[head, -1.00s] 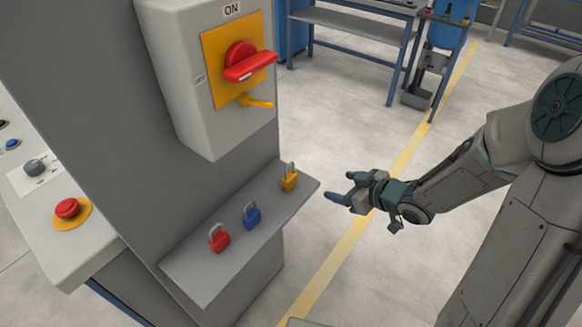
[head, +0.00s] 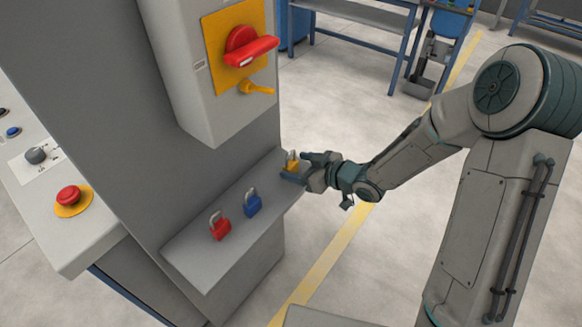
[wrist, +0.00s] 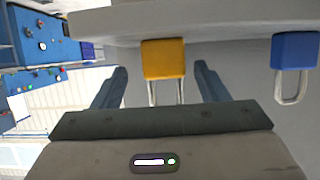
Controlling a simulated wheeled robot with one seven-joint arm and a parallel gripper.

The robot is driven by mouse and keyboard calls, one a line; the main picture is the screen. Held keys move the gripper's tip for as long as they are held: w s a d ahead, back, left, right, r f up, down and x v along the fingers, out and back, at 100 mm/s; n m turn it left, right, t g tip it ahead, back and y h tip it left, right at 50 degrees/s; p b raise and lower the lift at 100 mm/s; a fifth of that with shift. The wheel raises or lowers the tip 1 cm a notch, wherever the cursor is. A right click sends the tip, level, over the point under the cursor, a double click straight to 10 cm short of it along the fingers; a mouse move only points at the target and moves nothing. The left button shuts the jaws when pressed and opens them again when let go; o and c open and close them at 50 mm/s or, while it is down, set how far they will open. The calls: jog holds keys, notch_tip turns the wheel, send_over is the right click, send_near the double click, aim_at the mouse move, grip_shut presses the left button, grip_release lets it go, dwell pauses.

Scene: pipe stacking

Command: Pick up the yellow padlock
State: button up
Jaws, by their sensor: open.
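The yellow padlock (head: 292,164) stands at the right end of the grey shelf (head: 190,247), partly hidden by my gripper in the head view. My gripper (head: 294,166) is open at that end of the shelf, its fingers around the padlock. In the wrist view the yellow padlock (wrist: 163,60) appears between the two spread fingers of my gripper (wrist: 160,80), with clear gaps on both sides. Its shackle points toward the palm in that view.
A blue padlock (head: 252,203) and a red padlock (head: 219,226) stand farther left on the shelf. The blue padlock (wrist: 295,55) is right of my fingers in the wrist view. A switch box with a red handle (head: 248,48) hangs above the shelf.

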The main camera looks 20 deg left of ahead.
aim_at(293, 165)
jog(key=x, duration=0.4)
jog(key=shift+s+a+r, duration=0.15)
jog(key=shift+s, duration=0.05)
jog(key=c, duration=1.1)
jog(key=shift+r, duration=0.15)
notch_tip(293, 165, up, 4)
jog(key=shift+r+p, duration=0.15)
jog(key=shift+p, duration=0.25)
jog(key=w+r+p+v, duration=0.1)
jog(key=p+v, duration=0.1)
jog(key=v, duration=1.1)
jog(key=shift+w+r+p, duration=0.25)
jog(key=shift+w+p, duration=0.05)
jog(key=shift+p, duration=0.05)
